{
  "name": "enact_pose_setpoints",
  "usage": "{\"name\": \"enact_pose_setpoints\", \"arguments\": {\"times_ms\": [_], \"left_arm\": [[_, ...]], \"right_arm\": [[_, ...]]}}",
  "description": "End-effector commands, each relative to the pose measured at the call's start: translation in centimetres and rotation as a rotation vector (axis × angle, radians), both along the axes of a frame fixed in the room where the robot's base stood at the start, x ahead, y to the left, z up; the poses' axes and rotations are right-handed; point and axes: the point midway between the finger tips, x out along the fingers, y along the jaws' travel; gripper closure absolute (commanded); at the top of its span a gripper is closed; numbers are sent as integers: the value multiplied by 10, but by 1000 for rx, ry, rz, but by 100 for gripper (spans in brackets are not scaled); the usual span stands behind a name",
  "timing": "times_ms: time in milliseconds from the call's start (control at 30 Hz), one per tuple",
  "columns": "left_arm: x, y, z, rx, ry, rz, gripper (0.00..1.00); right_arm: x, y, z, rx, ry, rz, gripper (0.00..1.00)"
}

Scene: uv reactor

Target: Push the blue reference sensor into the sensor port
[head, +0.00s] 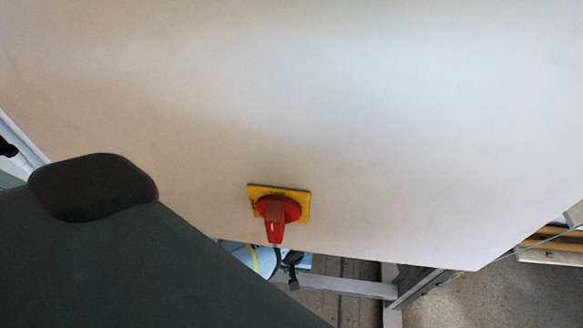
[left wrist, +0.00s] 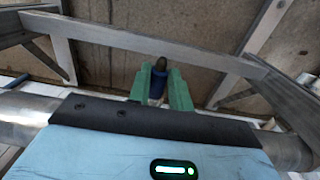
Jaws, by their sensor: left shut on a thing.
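The blue reference sensor (left wrist: 158,86) is between the two green fingers of my left gripper (left wrist: 160,78) in the left wrist view. The gripper is shut on it. The sensor's dark rounded tip points away from the camera, past the fingertips. Its lower part is partly hidden by the fingers. I cannot make out the sensor port in either view. My right gripper is not in view.
A large white panel (head: 400,120) fills most of the head view. A red rotary switch (head: 275,212) on a yellow plate sits near its lower edge. A grey metal frame (left wrist: 150,45) crosses the left wrist view, with brown floor beyond it.

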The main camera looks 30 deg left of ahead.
Motion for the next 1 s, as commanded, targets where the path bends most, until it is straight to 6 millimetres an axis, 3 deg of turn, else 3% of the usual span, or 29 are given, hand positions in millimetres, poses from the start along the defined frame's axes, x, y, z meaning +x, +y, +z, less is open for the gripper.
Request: {"name": "enact_pose_setpoints", "arguments": {"times_ms": [433, 1000], "left_arm": [[0, 0, 1, 0, -1, 0, 100], [4, 1, 0, 0, -1, 0, 100]], "right_arm": [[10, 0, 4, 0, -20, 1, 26], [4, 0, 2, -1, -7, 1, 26]]}}
